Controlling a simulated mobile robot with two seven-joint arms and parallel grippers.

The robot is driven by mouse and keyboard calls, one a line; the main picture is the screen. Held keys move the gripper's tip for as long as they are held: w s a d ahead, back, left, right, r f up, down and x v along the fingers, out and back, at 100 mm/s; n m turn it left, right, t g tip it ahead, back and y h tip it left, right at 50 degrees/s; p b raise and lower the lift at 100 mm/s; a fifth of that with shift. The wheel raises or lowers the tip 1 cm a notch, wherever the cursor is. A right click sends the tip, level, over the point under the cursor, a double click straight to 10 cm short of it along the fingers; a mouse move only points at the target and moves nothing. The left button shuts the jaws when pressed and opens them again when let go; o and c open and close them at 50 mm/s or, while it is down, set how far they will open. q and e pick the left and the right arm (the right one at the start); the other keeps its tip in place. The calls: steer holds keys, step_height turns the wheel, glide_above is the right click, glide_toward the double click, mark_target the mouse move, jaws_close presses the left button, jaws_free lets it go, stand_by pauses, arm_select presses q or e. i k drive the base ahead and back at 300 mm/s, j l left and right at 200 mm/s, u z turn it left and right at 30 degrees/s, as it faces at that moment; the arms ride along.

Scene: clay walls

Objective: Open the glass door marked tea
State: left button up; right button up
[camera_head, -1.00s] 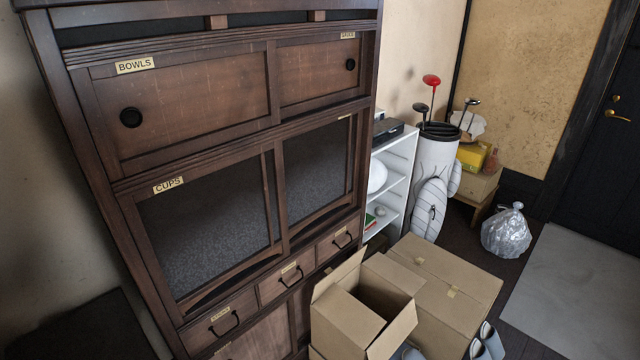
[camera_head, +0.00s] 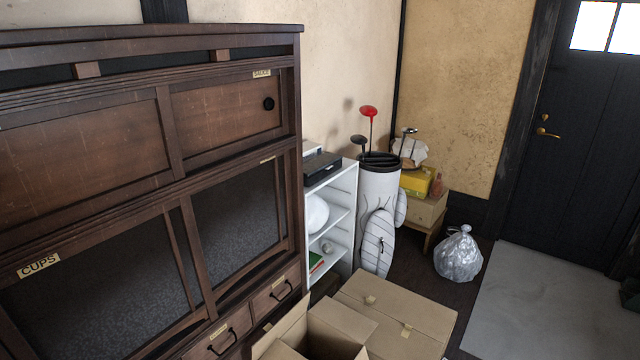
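A dark wooden cabinet (camera_head: 150,190) fills the left side of the head view. It has two glass doors in its middle row. The left glass door (camera_head: 100,290) carries a label that reads CUPS. The right glass door (camera_head: 240,215) has a small label at its top right, too small to read. Both glass doors look shut, with dark grey glass. Above them are two wooden panel doors; the right one (camera_head: 225,115) has a round black finger pull and a small label above it. Neither of my grippers is in view.
A white shelf (camera_head: 340,225), a white golf bag (camera_head: 380,200) and a silver bag (camera_head: 458,255) stand further right. A grey mat (camera_head: 550,300) lies clear before a black door (camera_head: 575,130).

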mark_target(238, 215)
steer(key=i+l+z, duration=0.5)
steer(key=i+z, duration=0.15)
steer(key=i, duration=0.2)
